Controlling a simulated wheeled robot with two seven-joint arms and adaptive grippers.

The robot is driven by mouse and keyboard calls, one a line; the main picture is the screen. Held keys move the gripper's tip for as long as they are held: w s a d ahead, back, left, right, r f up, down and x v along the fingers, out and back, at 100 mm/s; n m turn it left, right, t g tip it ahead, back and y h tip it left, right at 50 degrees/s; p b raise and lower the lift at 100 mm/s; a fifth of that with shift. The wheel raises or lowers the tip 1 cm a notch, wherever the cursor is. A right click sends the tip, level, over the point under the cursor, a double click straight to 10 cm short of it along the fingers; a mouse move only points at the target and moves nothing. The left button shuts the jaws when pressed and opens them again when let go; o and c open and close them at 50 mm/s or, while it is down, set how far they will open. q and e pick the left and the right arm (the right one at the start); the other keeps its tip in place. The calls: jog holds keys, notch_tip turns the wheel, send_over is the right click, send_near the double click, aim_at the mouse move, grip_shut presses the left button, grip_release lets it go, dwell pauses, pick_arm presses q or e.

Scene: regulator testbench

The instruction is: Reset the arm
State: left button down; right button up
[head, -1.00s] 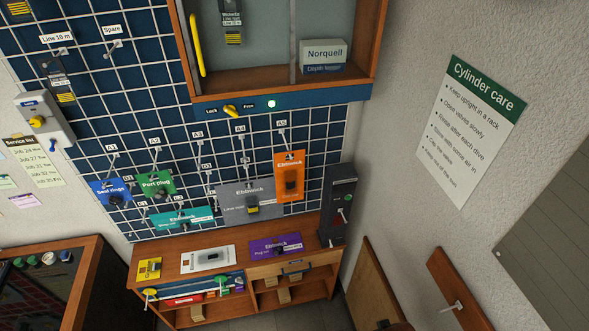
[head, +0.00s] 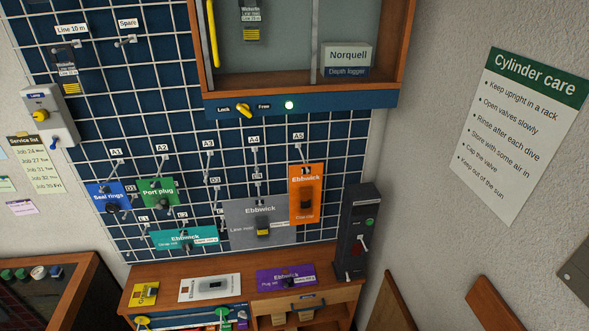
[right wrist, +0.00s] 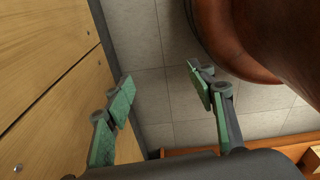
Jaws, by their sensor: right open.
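My right gripper (right wrist: 163,95) shows in the right wrist view with its green-padded fingers spread wide apart and nothing between them. Tiled floor lies beyond the fingers. Neither of my grippers shows in the head view. In the head view a blue pegboard wall with a white grid carries labelled hooks with packets, among them the orange packet (head: 307,193), the grey Ebbwick packet (head: 256,222), the green Port plug packet (head: 157,192) and the blue Seal rings packet (head: 108,197).
A cabinet (head: 300,97) with a yellow Lock/Free knob (head: 244,110) and a lit lamp (head: 290,105) hangs above. A dark device (head: 359,230) stands on the wooden bench (head: 245,279). A lamp box (head: 48,117) is at left. A reddish-brown rounded thing (right wrist: 262,40) is close to my right gripper.

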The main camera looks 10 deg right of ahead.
jog(key=s+f, duration=0.2)
jog(key=s, duration=0.1)
jog(key=shift+d+f+b, duration=0.1)
jog(key=shift+d+b, duration=0.05)
jog(key=shift+b, duration=0.15)
dwell(0.6)
